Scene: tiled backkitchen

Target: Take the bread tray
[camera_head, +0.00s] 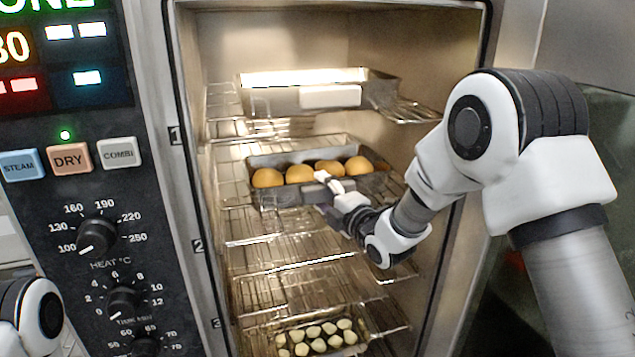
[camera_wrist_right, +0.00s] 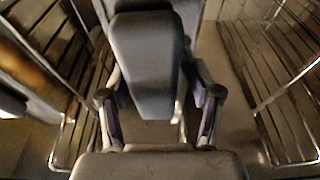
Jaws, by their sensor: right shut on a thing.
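The bread tray (camera_head: 262,196) is a dark metal pan on a middle rack inside the open oven. Several round golden buns (camera_head: 300,174) lie in it in a row. My right gripper (camera_head: 324,184) is at the tray's front wall, right of its middle, shut on the tray. The fingers cover part of the tray's front there. In the right wrist view the gripper (camera_wrist_right: 160,105) shows close up, with wire racks to both sides; the hold itself is not clear there. Only a piece of my left arm shows at the lower left, and its gripper is out of view.
Another metal tray (camera_head: 275,102) with a pale front plate sits on the rack above. A tray of small pale dough pieces (camera_head: 318,338) sits low down. Empty wire racks (camera_head: 290,250) lie between. The control panel (camera_head: 70,200) stands left of the opening.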

